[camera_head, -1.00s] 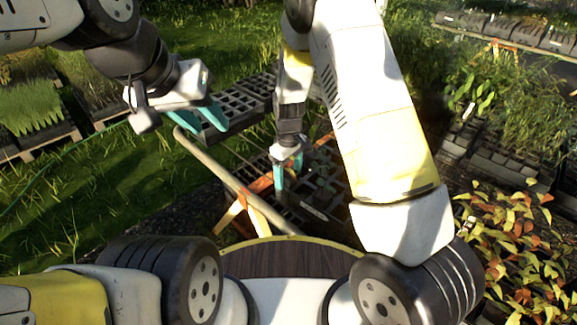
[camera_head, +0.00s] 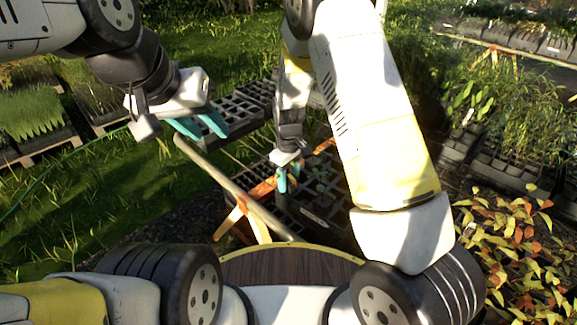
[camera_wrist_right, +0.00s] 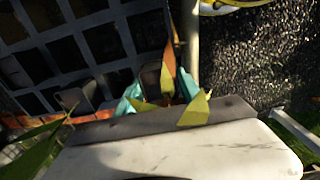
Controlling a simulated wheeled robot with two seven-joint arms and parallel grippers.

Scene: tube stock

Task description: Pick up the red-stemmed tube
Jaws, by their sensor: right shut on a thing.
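My right gripper (camera_head: 288,179) is shut, pointing down over a dark gridded tray (camera_head: 318,217) in the head view. In the right wrist view its teal fingers (camera_wrist_right: 160,98) are close around a plant with orange and yellow-green leaves (camera_wrist_right: 169,72), which I take for the red-stemmed tube.
A pale pole (camera_head: 226,178) slants beside the tray, near orange trestle legs (camera_head: 243,214). A black crate (camera_head: 240,106) stands behind. Leafy orange-yellow plants (camera_head: 520,245) fill the lower right. Seedling trays (camera_head: 32,115) lie at far left. Open grass lies at left.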

